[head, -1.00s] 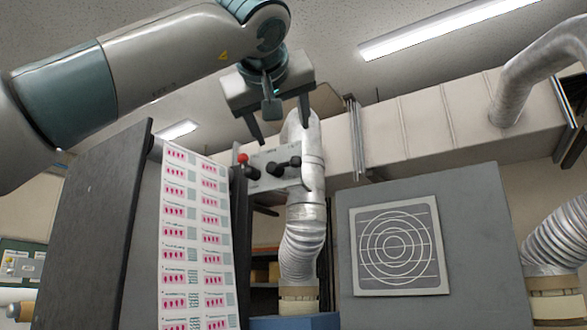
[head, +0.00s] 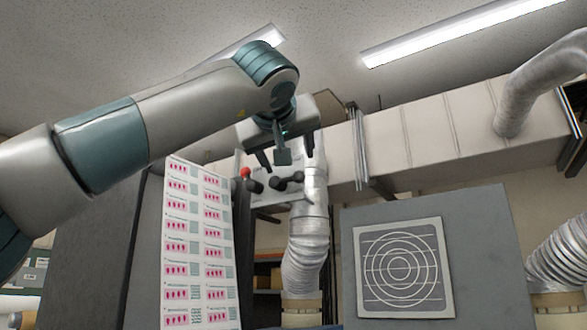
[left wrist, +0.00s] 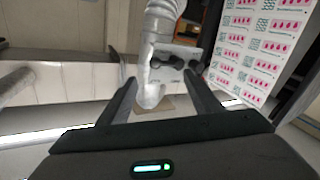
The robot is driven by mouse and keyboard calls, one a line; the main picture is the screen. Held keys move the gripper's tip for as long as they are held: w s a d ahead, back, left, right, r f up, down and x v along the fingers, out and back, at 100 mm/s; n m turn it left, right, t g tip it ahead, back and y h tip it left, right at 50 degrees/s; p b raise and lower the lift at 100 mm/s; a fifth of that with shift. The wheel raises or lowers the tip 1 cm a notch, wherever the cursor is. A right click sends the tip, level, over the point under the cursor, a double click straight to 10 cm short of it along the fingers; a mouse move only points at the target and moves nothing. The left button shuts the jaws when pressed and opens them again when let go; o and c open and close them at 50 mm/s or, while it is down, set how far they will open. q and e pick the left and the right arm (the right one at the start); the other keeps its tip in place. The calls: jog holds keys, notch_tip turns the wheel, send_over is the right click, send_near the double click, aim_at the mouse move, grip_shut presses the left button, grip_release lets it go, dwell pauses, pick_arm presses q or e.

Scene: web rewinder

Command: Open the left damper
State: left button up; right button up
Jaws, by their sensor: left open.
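A pale plate (head: 280,197) sits by the silver duct pipe, with a black handle (head: 288,183) across it and a red knob (head: 245,172) at its upper left. Another black knob (head: 255,186) is left of the handle. I cannot tell which part moves the damper. My left gripper (head: 286,156) is open and empty, its fingers pointing down just above the handle in the picture. In the left wrist view the plate (left wrist: 177,50) and its black handle (left wrist: 165,62) show beyond the open fingers (left wrist: 160,86). My right gripper is not in view.
A printed web (head: 200,245) hangs beside a dark panel at left. A grey box with a round fan grille (head: 403,268) stands at right. A large rectangular duct (head: 450,130) runs behind. The silver pipe (head: 308,225) runs down close to the plate.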

aim_at(294, 175)
pick_arm(q)
jog(key=w+p, duration=0.1)
jog(key=w, duration=0.2)
jog(key=w+p, duration=0.2)
jog(key=w, duration=0.1)
jog(key=w+d+p, duration=0.1)
jog(key=w+p, duration=0.1)
jog(key=w, duration=0.1)
jog(key=shift+w+d+r, duration=0.1)
jog(key=shift+w+r, duration=0.05)
jog(key=shift+w, duration=0.25)
jog(key=shift+w+d, duration=0.1)
jog(key=shift+w, duration=0.45)
jog(key=shift+s, duration=0.1)
jog(key=c, duration=1.5)
jog(key=shift+s, duration=0.2)
grip_shut()
